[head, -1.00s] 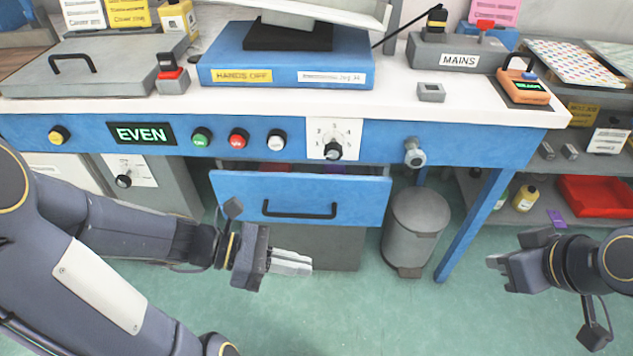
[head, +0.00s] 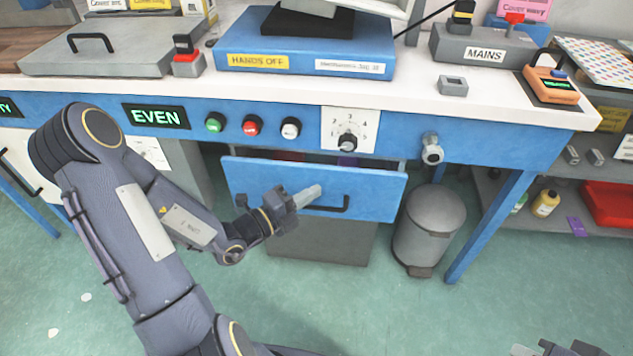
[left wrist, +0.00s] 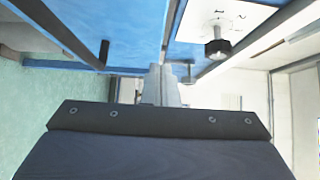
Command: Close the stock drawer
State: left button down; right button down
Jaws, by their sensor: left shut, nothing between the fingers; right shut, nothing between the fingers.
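The stock drawer (head: 375,190) under the bench stands pulled out, its blue front forward of the bench apron. A dark gap above the front shows reddish and purple contents. Its black bar handle (head: 346,203) is partly covered by my left gripper (head: 312,194). That gripper is shut and empty, its fingertips over the drawer front by the handle's left part; I cannot tell if they touch. In the left wrist view the shut fingers (left wrist: 160,85) point toward blue surfaces. My right gripper (head: 530,350) is shut, cut off at the bottom right edge.
A grey bin (head: 428,225) stands right of the drawer beside the blue bench leg (head: 490,220). The green floor in front is mostly clear.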

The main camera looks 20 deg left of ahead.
aim_at(319, 165)
pick_arm(q)
jog(key=w, duration=0.3)
jog(key=w+b, duration=0.1)
jog(key=w, duration=0.1)
jog(key=shift+a, duration=0.25)
jog(key=shift+w+r+p, duration=0.2)
jog(key=shift+p, duration=0.15)
jog(key=w+p, duration=0.1)
jog(key=w, duration=0.1)
jog(key=w+a+p, duration=0.1)
jog(key=p, duration=0.1)
jog(key=shift+w+a+r, duration=0.1)
jog(key=shift+w, duration=0.3)
jog(key=shift+w+a, duration=0.1)
jog(key=shift+w, duration=0.15)
jog(key=shift+a, duration=0.1)
